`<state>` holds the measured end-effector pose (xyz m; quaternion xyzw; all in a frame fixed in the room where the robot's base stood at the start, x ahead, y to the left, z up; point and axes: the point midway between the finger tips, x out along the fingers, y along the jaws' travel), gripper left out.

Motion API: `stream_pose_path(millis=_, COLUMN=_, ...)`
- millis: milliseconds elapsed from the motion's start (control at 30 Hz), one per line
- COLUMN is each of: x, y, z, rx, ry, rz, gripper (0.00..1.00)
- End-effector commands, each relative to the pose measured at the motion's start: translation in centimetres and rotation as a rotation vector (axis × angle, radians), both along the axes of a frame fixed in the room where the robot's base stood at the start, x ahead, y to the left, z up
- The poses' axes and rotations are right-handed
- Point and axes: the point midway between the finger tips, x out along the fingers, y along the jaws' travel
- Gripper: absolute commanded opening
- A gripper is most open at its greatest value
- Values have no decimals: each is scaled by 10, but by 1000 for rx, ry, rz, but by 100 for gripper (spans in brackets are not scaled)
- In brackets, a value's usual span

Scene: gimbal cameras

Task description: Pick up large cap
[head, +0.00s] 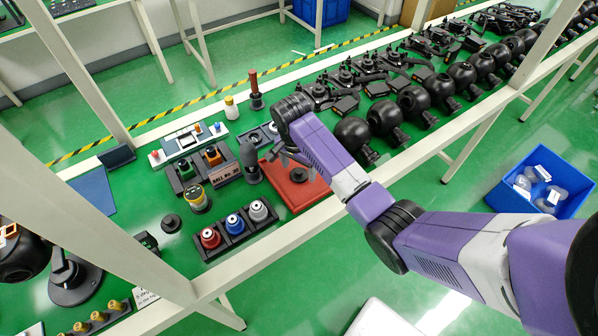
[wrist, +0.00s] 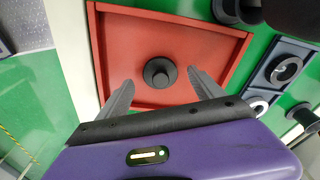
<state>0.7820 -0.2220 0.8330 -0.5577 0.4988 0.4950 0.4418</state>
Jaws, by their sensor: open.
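A black round cap with a raised knob (wrist: 159,72) lies in a shallow red tray; in the head view the cap (head: 299,175) is partly beside my gripper. The red tray (wrist: 205,22) also shows in the head view (head: 310,198). My gripper (wrist: 160,78) is open and empty, its two grey fingers pointing toward the cap, one to each side of it in the picture. In the head view my gripper (head: 284,156) hangs over the tray's far left part. A similar dark cap (head: 171,223) lies on the green bench.
A dark holder (head: 236,241) with red, blue and grey round pieces stands left of the tray. A dark upright cylinder (head: 250,163) stands close to my gripper. Black spherical housings (head: 355,135) line the bench at right. A white frame rail (head: 270,245) runs along the near edge.

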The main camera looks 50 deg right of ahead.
Motion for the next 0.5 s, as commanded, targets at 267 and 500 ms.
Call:
stream_pose_path(millis=267, x=0, y=-1, z=-11, rx=-1, ry=-1, rz=1, gripper=77)
stream_pose_path(millis=500, x=0, y=-1, z=-11, rx=-1, ry=-1, rz=1, gripper=47)
